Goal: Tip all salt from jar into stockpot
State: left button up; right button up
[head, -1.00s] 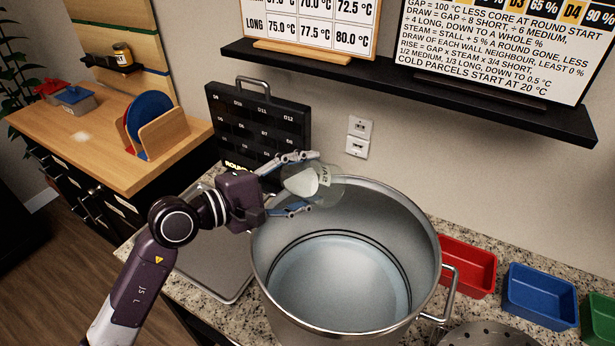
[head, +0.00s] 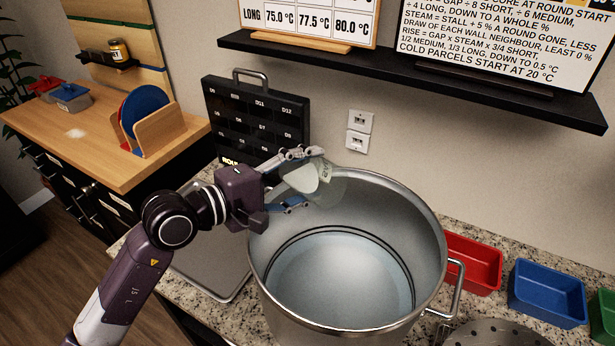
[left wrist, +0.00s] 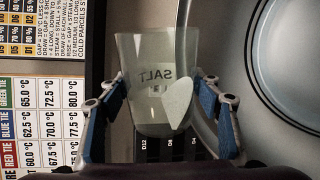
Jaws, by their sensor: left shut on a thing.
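The salt jar (head: 326,184) is a clear jar with a SALT label, tilted over the left rim of the stockpot. White salt (head: 305,176) shows inside it. My left gripper (head: 305,180) is shut on the jar. In the left wrist view the jar (left wrist: 150,70) sits between the two blue-padded fingers (left wrist: 160,110), with white salt (left wrist: 178,102) in it. The large steel stockpot (head: 425,215) stands open on the counter with clear water (head: 345,275) in it. I see no salt falling. My right gripper is not in view.
A black numbered case (head: 257,118) stands behind the jar. Red (head: 472,265) and blue (head: 547,293) bins sit right of the pot. A black shelf (head: 420,80) hangs above. A metal tray (head: 210,262) lies left of the pot.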

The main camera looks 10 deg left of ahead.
aim_at(315, 176)
pick_arm(q)
jog(key=shift+s+d+r+m+b, duration=0.15)
jog(key=shift+r+m+b, duration=0.25)
jog(key=shift+m, duration=0.2)
jog(key=shift+s+d+r+m+t+y+b, duration=0.25)
jog(key=shift+r+m+y+b, duration=0.2)
jog(key=shift+m+b, duration=0.35)
jog(key=shift+s+d+r+m+b, duration=0.25)
jog(key=shift+d+r+m+b, duration=0.15)
jog(key=shift+m+b, duration=0.5)
jog(key=shift+s+d+r+m+t+y+b, duration=0.3)
jog(key=shift+m+b, duration=0.35)
jog(key=shift+b, duration=0.55)
jog(key=shift+s+d+r+m+t+y+b, duration=0.15)
jog(key=shift+s+d+r+m+t+b, duration=0.2)
jog(key=shift+m+b, duration=0.6)
jog(key=shift+n, duration=0.4)
